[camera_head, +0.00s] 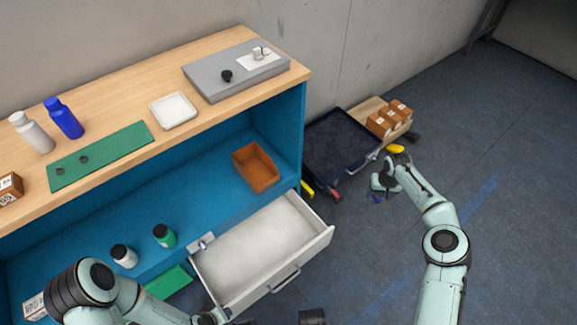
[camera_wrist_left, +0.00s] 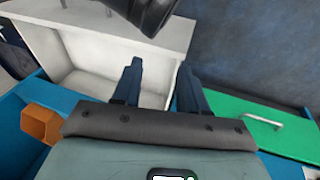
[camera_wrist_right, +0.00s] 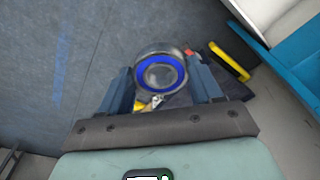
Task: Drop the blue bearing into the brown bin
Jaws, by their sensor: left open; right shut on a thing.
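The blue bearing (camera_wrist_right: 160,73) is a metal ring with a blue band, held between the fingers of my right gripper (camera_wrist_right: 160,88) in the right wrist view. In the head view my right gripper (camera_head: 379,188) is over the floor at the right, well away from the shelf. The brown bin (camera_head: 264,183) sits on the blue shelf under the wooden top, left of my right gripper. It also shows at the left of the left wrist view (camera_wrist_left: 40,122). My left gripper (camera_wrist_left: 157,85) is open and empty, near the drawer.
A white drawer (camera_head: 315,245) stands open in front of the bin. A dark open case (camera_head: 340,145) and a cardboard tray with small brown boxes (camera_head: 390,119) lie on the floor beside the cabinet. The blue cabinet side (camera_head: 291,130) stands right of the bin.

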